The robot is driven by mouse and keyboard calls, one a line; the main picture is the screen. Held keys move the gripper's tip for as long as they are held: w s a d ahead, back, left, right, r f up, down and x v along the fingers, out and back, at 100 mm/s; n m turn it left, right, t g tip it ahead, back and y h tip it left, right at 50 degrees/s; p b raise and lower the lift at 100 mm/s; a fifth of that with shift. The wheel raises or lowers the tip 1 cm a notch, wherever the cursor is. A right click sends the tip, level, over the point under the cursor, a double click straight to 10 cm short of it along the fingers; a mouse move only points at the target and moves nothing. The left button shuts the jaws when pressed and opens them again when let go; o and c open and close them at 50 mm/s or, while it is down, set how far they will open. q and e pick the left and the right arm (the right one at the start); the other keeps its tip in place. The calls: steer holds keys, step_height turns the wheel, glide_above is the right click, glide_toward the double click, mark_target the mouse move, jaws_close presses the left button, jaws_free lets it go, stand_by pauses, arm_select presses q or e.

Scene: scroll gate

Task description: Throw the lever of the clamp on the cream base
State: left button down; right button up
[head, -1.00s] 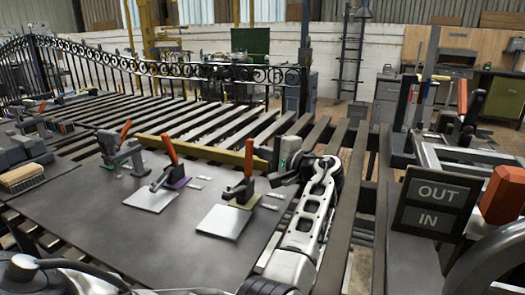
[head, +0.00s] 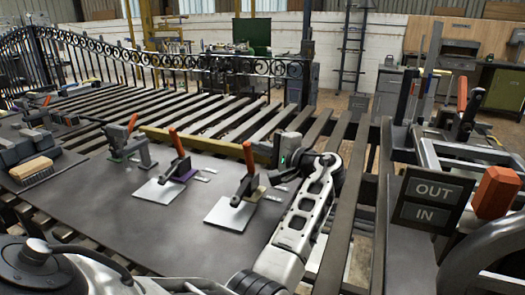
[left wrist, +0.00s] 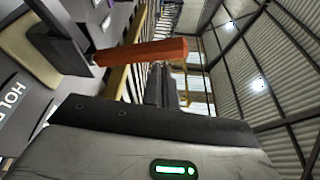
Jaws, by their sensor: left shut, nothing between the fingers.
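The clamp on the cream base (head: 270,190) stands at the right end of the dark plate, with its orange lever (head: 249,157) upright. In the left wrist view its orange lever (left wrist: 140,52) lies across the picture, close in front of the gripper, with the cream base (left wrist: 25,45) at the upper left. My left gripper (head: 277,178) is shut and empty just right of this clamp, apart from the lever as far as I can tell. Its fingertips are small and dark in the head view. My right gripper is not in view.
A clamp on a purple base (head: 183,172) and another clamp (head: 128,145) stand to the left, both with orange levers. A brush (head: 35,170) lies at the far left. An OUT/IN sign (head: 433,200) stands at the right. The plate's front area is clear.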

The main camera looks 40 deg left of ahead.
arm_select(q)
steer(key=w+d+b, duration=0.2)
steer(key=d, duration=0.7)
steer(key=shift+w, duration=0.4)
steer(key=shift+d+f, duration=0.1)
